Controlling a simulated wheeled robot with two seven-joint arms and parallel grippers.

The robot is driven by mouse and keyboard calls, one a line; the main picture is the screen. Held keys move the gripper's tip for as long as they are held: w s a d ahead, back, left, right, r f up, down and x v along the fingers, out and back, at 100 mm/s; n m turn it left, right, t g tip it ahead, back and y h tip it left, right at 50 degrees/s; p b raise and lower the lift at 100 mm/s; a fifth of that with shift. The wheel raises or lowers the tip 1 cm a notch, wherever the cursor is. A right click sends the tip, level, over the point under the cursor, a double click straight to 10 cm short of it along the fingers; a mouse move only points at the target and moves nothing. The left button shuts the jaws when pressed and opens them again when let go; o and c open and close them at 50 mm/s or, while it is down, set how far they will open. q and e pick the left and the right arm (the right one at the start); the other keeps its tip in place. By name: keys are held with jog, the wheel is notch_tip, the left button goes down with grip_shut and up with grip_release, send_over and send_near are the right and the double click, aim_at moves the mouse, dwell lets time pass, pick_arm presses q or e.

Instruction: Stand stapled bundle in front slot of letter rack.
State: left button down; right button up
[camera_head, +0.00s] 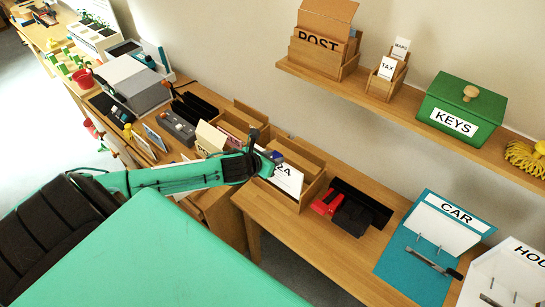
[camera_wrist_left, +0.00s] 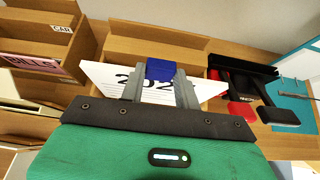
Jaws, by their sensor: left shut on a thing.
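A white paper bundle with large black digits (camera_head: 289,181) is held roughly upright at the wooden letter rack (camera_head: 312,188). My left gripper (camera_head: 272,160) is shut on its upper edge. In the left wrist view the fingers (camera_wrist_left: 160,85) pinch the bundle (camera_wrist_left: 105,80) near the middle of its top edge, with a blue piece between them. The rack's wooden dividers (camera_wrist_left: 160,45) rise behind the bundle. The bundle's lower edge is hidden in the wrist view, and I cannot tell whether it rests in the front slot. My right gripper is not in view.
A black and red stapler-like tool (camera_head: 345,208) lies right of the rack. Farther right is a blue CAR board (camera_head: 415,265). A second wooden rack with a pink BILLS folder (camera_wrist_left: 30,60) stands to the left. A shelf (camera_head: 365,90) hangs above.

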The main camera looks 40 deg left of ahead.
pick_arm(q)
jog(key=shift+f, duration=0.1)
notch_tip(320, 180, down, 6)
jog(key=b, duration=0.3)
jog(key=shift+r, duration=0.2)
dwell(0.9)
jog(key=shift+c, duration=2.3)
grip_release()
jog(key=shift+r, duration=0.1)
